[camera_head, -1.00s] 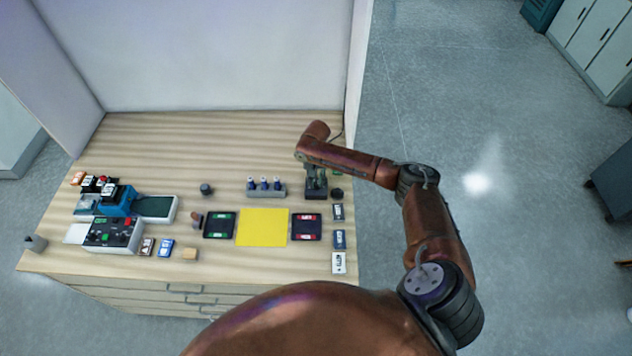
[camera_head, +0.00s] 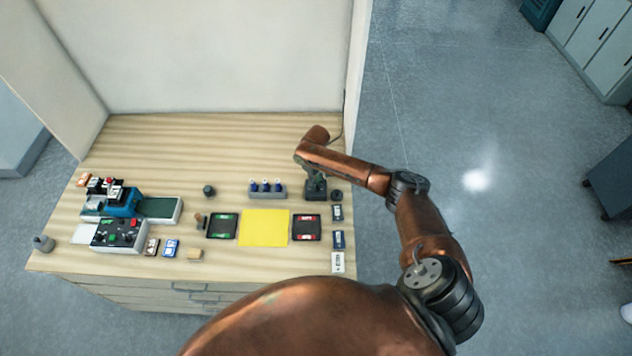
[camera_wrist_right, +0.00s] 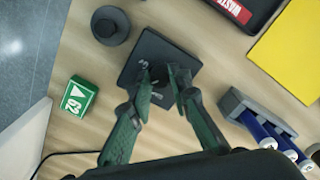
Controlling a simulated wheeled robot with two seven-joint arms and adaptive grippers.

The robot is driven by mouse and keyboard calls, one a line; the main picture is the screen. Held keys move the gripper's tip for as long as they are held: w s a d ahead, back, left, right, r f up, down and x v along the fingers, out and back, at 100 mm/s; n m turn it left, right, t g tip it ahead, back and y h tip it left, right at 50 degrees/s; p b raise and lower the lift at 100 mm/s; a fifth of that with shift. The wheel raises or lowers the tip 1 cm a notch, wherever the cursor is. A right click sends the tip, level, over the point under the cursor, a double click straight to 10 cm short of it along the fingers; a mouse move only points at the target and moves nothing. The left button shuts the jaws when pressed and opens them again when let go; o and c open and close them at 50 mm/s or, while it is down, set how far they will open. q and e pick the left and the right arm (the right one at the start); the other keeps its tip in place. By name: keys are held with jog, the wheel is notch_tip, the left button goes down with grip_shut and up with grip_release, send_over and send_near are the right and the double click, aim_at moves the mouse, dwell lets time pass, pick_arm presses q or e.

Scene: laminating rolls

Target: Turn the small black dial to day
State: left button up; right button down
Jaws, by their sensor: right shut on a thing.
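The small black dial stands on a square black base (camera_wrist_right: 140,45) at the right side of the table. The base also shows in the head view (camera_head: 316,197), below my wrist. My right gripper (camera_wrist_right: 164,82) points down over the base, its two green-grey fingers closed around the dial's knob. The fingers cover most of the knob, so its pointer cannot be read. Pale marks on the base beside the fingers are too small to read. My left gripper is not in view.
A round black knob-like piece (camera_wrist_right: 110,25) and a green box marked 62 (camera_wrist_right: 76,96) stand close to the base. A grey rack (camera_head: 267,192) with blue-bodied pieces is on its left. A yellow mat (camera_head: 264,228) lies in front, beside black trays.

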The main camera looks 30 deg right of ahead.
jog(key=n+p, duration=0.1)
jog(key=n, duration=0.4)
jog(key=shift+n, duration=0.3)
jog(key=n, duration=0.3)
jog(key=shift+n, duration=1.6)
jog(key=c, duration=1.8)
grip_release()
jog(key=shift+r, duration=0.2)
notch_tip(320, 180, up, 12)
jog(key=shift+f, duration=0.2)
